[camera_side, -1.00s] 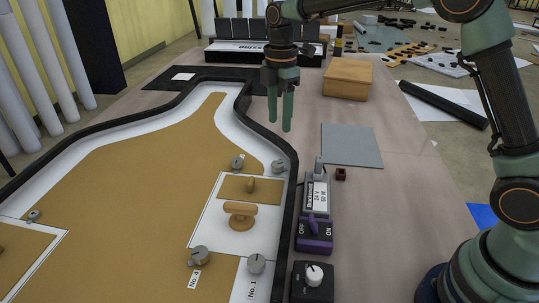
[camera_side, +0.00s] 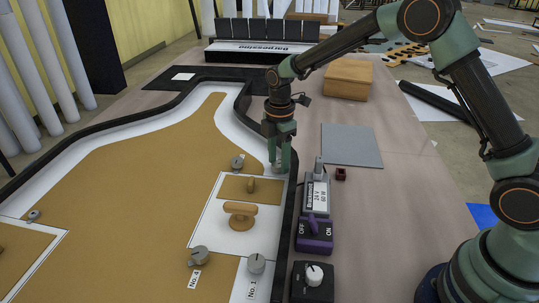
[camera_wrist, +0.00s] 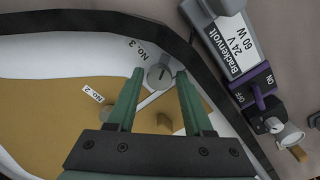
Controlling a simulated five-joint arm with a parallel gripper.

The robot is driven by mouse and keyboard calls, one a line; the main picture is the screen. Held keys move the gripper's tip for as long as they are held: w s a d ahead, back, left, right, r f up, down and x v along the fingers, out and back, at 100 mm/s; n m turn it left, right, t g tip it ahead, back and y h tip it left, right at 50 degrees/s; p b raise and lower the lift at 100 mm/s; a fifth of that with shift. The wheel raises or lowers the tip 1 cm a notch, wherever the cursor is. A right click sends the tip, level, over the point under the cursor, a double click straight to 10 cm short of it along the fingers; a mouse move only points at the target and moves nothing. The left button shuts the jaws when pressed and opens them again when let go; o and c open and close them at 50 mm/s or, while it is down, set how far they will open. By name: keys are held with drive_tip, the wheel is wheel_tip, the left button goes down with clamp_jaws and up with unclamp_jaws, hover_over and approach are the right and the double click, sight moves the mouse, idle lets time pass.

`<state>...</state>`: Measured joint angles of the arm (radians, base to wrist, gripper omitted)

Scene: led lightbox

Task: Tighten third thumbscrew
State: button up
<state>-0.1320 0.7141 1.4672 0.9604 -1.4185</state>
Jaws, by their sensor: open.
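The third thumbscrew (camera_wrist: 159,77) is a grey knob on the white border, with a No. 3 label (camera_wrist: 137,50) beside it in the wrist view. My gripper (camera_wrist: 159,74) is open, with its green fingertips on either side of this thumbscrew in the picture. In the side view my gripper (camera_side: 278,165) points down at the thumbscrew, and its fingers partly hide it. I cannot tell whether the fingers touch it. The label No. 2 (camera_wrist: 92,94) shows farther left in the wrist view, and a grey thumbscrew (camera_side: 238,162) stands left of my gripper.
A black raised rim (camera_side: 289,210) runs close to the right of my gripper. Beyond it are the power supply (camera_side: 316,196), the purple ON/OFF switch (camera_side: 314,233) and a black dial box (camera_side: 312,280). A panel with a wooden knob (camera_side: 240,214) lies nearer the camera.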

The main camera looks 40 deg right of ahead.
clamp_jaws()
drive_tip(key=shift+m, duration=0.4)
drive_tip(key=m, duration=0.5)
drive_tip(key=shift+s+r, duration=0.1)
drive_tip(key=m, duration=0.6)
drive_tip(key=shift+a, duration=0.1)
drive_tip(key=m, duration=1.1)
drive_tip(key=shift+a+m, duration=0.15)
drive_tip(key=shift+m, duration=0.15)
